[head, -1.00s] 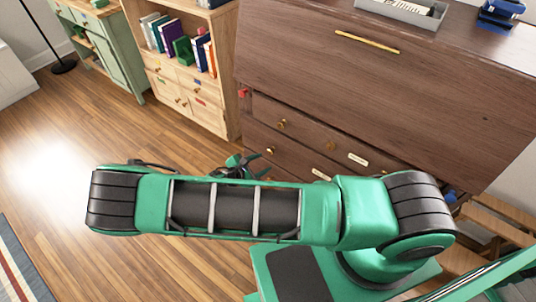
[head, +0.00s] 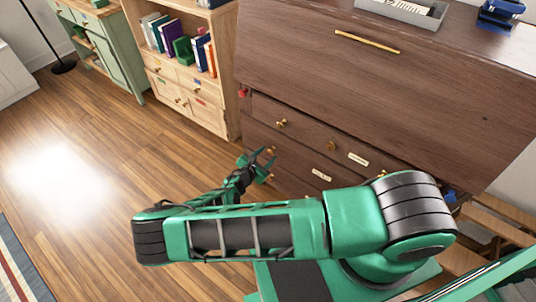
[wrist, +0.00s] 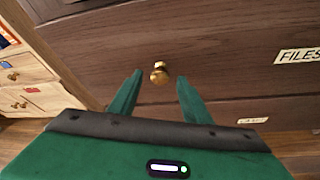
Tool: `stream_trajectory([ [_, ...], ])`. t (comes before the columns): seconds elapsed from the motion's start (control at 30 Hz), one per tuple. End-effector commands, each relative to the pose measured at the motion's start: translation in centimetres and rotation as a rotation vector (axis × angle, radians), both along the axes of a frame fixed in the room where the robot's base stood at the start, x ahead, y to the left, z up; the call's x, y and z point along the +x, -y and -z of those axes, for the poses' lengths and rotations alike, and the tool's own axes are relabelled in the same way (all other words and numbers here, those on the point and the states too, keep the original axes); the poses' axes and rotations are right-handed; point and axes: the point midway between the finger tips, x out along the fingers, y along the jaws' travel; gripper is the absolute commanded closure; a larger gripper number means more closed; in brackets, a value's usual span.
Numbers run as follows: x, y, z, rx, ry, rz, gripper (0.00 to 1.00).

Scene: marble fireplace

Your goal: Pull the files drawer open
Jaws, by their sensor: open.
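The files drawer (wrist: 225,80) is a dark brown wooden front, shut, with a FILES label (wrist: 298,56) at the right in the wrist view. Its round brass knob (wrist: 159,73) shows between my fingertips. My gripper (wrist: 160,78) is open, with one green finger on each side of the knob in the picture. I cannot tell whether the fingers reach past the knob. In the head view my gripper (head: 268,163) is at the lower left of the brown cabinet (head: 420,90). My arm hides part of the lower drawers there.
Another drawer with a partly hidden label (wrist: 252,120) lies below. A light wood bookcase (head: 190,70) stands left of the cabinet, with a green cabinet (head: 105,45) beyond. The wooden floor (head: 110,130) at the left is clear.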

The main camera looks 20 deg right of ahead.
Motion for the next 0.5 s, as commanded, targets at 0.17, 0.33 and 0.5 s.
stream_trajectory([
  [0.17,1.1,1.2,0.6,-0.001,0.001,0.000,0.56],
  [0.33,1.4,1.5,0.8,0.000,0.000,0.000,0.56],
  [0.5,1.4,1.5,0.8,0.000,0.000,0.000,0.56],
])
